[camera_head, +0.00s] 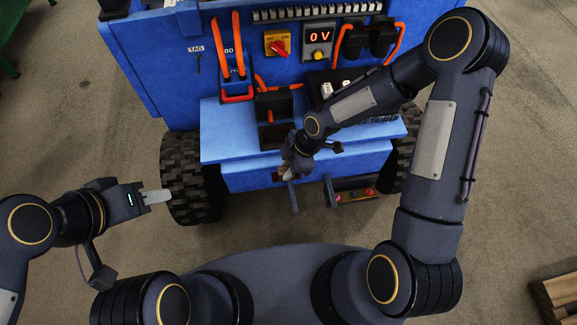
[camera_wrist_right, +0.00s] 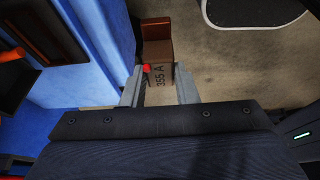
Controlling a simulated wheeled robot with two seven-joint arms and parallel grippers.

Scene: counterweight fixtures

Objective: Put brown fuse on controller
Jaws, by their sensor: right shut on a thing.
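My right gripper (camera_head: 287,172) is in front of the blue cart's lower front edge, pointing down. In the right wrist view its two fingers (camera_wrist_right: 158,88) are shut on the brown fuse (camera_wrist_right: 158,30), which has a red dot and the label "355 A". In the head view the fuse is mostly hidden by the gripper. No part is labelled controller; a black holder (camera_head: 275,108) with a dark slot stands on the blue shelf, behind the right gripper. My left gripper (camera_head: 157,196) is empty at the left, beside the black wheel; its finger gap cannot be made out.
A small open tray (camera_head: 362,194) with red-marked items sits low right. A wooden pallet (camera_head: 560,298) lies lower right.

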